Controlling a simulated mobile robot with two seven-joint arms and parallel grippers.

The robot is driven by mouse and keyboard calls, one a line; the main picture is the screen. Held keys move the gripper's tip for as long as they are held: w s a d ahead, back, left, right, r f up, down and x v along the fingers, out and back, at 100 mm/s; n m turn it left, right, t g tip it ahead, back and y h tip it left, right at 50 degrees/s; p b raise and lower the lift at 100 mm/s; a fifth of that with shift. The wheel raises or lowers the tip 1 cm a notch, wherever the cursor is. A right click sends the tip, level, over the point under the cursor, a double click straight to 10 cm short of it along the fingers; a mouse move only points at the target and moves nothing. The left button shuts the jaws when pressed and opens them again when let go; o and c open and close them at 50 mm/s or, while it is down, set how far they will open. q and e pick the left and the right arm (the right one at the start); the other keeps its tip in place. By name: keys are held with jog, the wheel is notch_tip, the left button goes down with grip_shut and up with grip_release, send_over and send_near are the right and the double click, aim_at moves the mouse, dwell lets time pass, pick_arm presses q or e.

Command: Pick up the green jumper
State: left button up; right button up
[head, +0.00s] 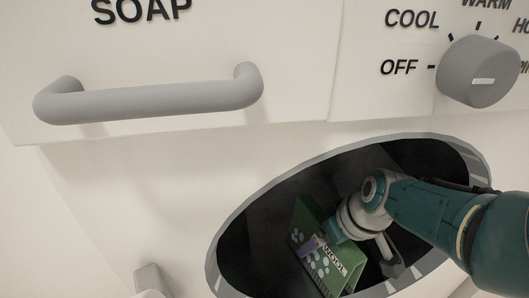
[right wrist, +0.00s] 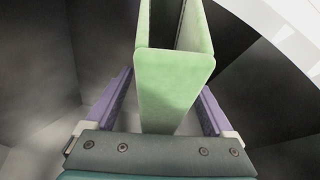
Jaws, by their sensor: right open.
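The green jumper (head: 341,270) is a stiff, folded green piece with pale paw-like spots and a "WOOL" label. It is tilted inside the dark drum of a washing machine. My right arm reaches in through the round opening, and my right gripper (head: 312,245) is at the jumper, partly hidden in the head view. In the right wrist view the pale green jumper (right wrist: 172,85) lies between the two purple fingers of my open right gripper (right wrist: 166,84), with a gap visible on each side. My left gripper is not in view.
The round opening's grey rim (head: 222,238) surrounds my right forearm, close on the right. Above are a grey drawer handle (head: 160,101) under "SOAP" and a grey dial (head: 478,72). A grey block (head: 149,279) juts out at lower left. Dark drum walls (right wrist: 45,60) lie around the jumper.

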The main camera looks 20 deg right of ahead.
jog(key=shift+c, duration=0.3)
grip_shut()
dwell(0.3)
